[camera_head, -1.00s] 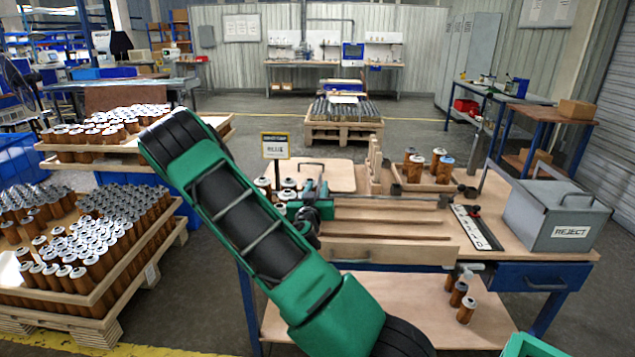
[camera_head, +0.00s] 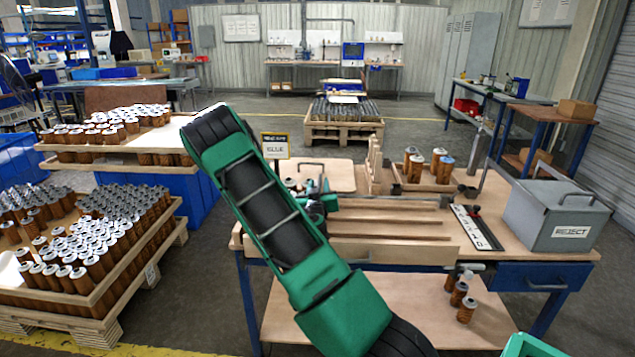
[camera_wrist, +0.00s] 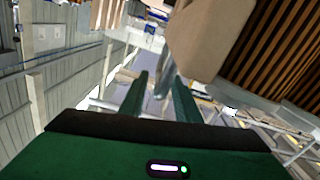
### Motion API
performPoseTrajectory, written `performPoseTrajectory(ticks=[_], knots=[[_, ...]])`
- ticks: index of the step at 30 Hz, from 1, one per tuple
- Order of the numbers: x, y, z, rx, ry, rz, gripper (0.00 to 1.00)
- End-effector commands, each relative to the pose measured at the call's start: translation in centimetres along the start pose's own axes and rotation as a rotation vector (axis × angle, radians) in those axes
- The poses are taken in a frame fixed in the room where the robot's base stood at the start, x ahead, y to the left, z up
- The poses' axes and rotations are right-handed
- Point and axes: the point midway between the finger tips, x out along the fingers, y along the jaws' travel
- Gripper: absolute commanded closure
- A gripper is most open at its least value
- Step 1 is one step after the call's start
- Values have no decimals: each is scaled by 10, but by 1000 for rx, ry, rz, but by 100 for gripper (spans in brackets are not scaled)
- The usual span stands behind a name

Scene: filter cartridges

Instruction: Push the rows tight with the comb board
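A pale wooden board with rounded corners and a dark handle (camera_head: 340,178) lies at the back left of the workbench. A narrow wooden piece (camera_head: 374,160) stands upright beside it; I cannot tell which is the comb board. Long wooden strips (camera_head: 390,236) form lanes along the bench front. My gripper (camera_head: 322,200) is low over the lanes' left end, mostly hidden by my arm. In the wrist view my green fingers (camera_wrist: 160,98) are apart, with a blurred grey shape between or beyond them. A rounded tan board (camera_wrist: 205,40) and brown slats (camera_wrist: 268,50) appear there beyond the fingers.
Several cartridges (camera_head: 443,170) stand in a wooden holder at the back. A grey reject box (camera_head: 560,215) and a white marked strip (camera_head: 477,228) are on the right. Pallets of cartridges (camera_head: 75,262) stand left. A yellow-edged sign (camera_head: 275,146) stands behind the bench.

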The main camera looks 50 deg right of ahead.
Motion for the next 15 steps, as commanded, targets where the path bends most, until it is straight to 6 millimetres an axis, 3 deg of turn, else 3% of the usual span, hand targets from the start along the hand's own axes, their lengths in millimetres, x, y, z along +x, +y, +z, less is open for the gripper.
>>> performPoseTrajectory(ticks=[6, 15], knots=[[28, 1, -1, 3, 3, 2, 71], [45, 0, 0, 1, 1, -1, 71]])
